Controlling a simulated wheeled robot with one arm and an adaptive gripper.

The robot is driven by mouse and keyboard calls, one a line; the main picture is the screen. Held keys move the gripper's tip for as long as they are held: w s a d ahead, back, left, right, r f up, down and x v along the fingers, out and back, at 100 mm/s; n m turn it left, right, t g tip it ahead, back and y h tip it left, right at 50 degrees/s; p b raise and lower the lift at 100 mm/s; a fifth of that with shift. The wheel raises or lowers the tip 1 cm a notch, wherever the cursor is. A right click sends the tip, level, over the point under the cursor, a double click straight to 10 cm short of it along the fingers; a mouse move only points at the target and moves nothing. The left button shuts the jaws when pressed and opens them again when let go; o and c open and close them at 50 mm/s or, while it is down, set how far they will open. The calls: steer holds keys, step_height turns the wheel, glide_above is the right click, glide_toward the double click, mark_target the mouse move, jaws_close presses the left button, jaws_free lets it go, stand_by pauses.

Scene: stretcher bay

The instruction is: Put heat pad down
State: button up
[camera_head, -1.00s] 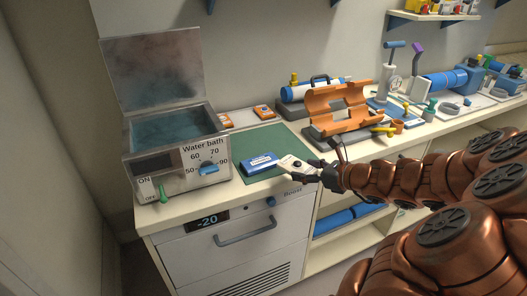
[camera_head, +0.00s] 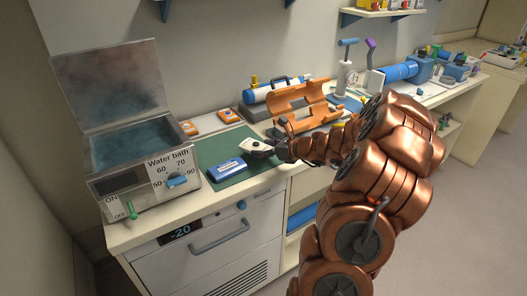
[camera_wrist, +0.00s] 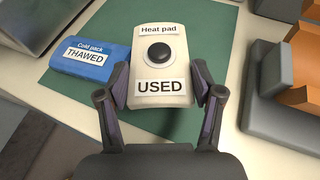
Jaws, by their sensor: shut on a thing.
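The heat pad (camera_wrist: 158,72) is a cream block with a round black button and the labels "Heat pad" and "USED". My gripper (camera_wrist: 160,88) is shut on it, one finger on each side, in the wrist view. The pad (camera_head: 257,146) is over the green mat (camera_head: 240,178) in the head view. I cannot tell whether its underside touches the mat. A blue cold pack (camera_wrist: 89,58) labelled "THAWED" lies on the mat just left of the pad, with a small gap. It also shows in the head view (camera_head: 226,168).
A water bath (camera_head: 150,185) with an open lid stands left of the mat. Two small orange-and-white packs (camera_head: 228,116) lie behind it. An orange cradle (camera_head: 300,106) on a grey base stands right. The mat's front is clear. A freezer drawer (camera_head: 215,255) is below.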

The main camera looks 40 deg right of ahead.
steer(key=shift+w+d, duration=0.45)
steer(key=shift+w, duration=0.35)
steer(key=shift+f+p, duration=0.55)
steer(key=shift+f, duration=1.15)
steer(key=shift+f, duration=0.2)
steer(key=o, duration=1.2)
steer(key=shift+r, duration=0.2)
steer(key=shift+b+v, duration=0.9)
steer(key=shift+v, duration=5.1)
